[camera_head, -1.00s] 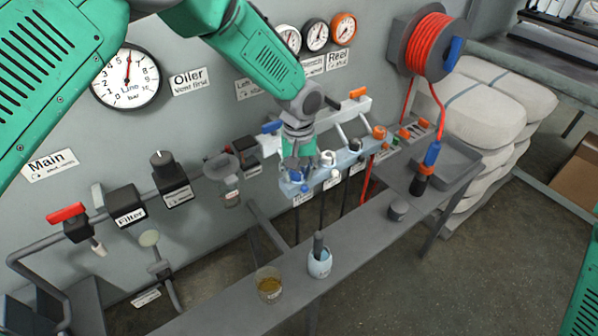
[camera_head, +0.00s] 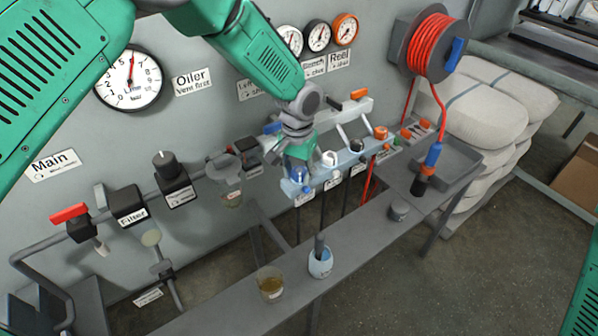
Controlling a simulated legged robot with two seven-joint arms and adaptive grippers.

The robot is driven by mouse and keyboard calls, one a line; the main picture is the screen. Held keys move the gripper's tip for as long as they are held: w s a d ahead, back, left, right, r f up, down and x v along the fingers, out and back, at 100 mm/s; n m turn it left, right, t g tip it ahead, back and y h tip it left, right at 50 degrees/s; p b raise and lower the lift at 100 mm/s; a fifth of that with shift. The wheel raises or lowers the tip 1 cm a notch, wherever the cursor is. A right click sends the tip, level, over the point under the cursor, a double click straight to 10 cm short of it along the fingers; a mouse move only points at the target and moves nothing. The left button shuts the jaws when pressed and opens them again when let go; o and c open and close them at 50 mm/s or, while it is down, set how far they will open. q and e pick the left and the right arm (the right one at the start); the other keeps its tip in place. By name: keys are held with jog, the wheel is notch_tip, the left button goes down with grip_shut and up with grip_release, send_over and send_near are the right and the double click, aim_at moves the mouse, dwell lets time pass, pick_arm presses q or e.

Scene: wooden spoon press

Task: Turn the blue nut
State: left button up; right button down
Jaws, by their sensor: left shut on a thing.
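My left gripper (camera_head: 298,172) reaches down from the top of the view to the left end of the pale manifold bar. It is shut on the blue nut (camera_head: 304,189), which shows only partly below the fingers. A white nut (camera_head: 330,158), a black one (camera_head: 357,146) and an orange one (camera_head: 380,132) sit along the same bar to the right. My right gripper is not in view; only a green part of my body shows at the lower right edge.
Valves and pipes line the wall at left. A red hose reel (camera_head: 430,45) hangs at right.

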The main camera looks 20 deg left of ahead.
pick_arm(q)
jog(key=m, duration=0.6)
jog(key=shift+w+a+m, duration=0.2)
jog(key=shift+a+m, duration=0.05)
jog(key=shift+m, duration=0.05)
jog(key=shift+r, duration=0.1)
dwell(0.3)
jog(key=o, duration=1.1)
jog(key=shift+o, duration=0.2)
